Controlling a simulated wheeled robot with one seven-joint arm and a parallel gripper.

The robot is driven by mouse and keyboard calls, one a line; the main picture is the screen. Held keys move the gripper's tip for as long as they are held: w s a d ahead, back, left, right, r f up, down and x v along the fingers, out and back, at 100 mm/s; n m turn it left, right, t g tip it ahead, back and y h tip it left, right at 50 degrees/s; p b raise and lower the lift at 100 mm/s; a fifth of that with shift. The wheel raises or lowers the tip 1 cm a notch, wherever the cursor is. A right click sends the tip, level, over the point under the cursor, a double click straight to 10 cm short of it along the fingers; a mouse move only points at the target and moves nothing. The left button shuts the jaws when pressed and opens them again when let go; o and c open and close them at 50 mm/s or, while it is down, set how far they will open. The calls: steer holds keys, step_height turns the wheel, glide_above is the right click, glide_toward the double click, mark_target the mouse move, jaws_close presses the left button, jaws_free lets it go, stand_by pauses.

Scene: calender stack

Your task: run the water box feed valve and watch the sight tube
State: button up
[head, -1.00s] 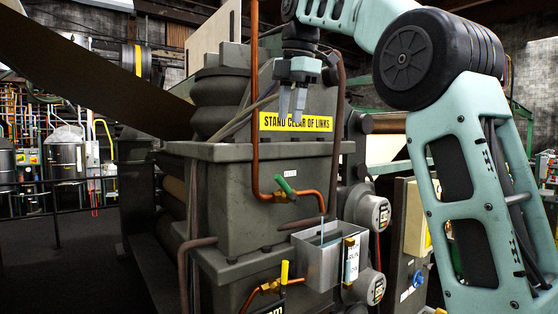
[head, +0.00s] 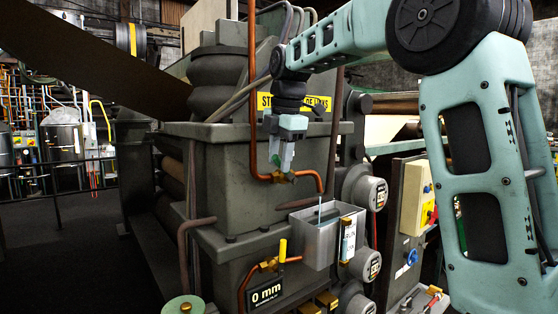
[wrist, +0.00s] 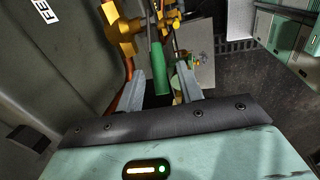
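The feed valve is a brass fitting with a green lever on a copper pipe (head: 308,178); a partly visible label starting "FE" (wrist: 45,10) is near it. In the wrist view the green lever (wrist: 157,68) lies between the fingertips, with gaps on both sides. My gripper (head: 281,160) is open, pointing down in front of the valve and hiding most of the lever in the head view. A brass-ended upright piece with a white "RUN" label (head: 348,240), possibly the sight tube, stands at the water box's (head: 318,252) right corner; no level is readable.
A display (head: 265,293) reads "0 mm". A second valve with a yellow lever (head: 283,250) is below. A yellow warning sign (head: 318,103) is partly behind my arm. Open floor (head: 60,255) lies left.

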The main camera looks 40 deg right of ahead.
steer(key=shift+x, duration=0.8)
jaws_close()
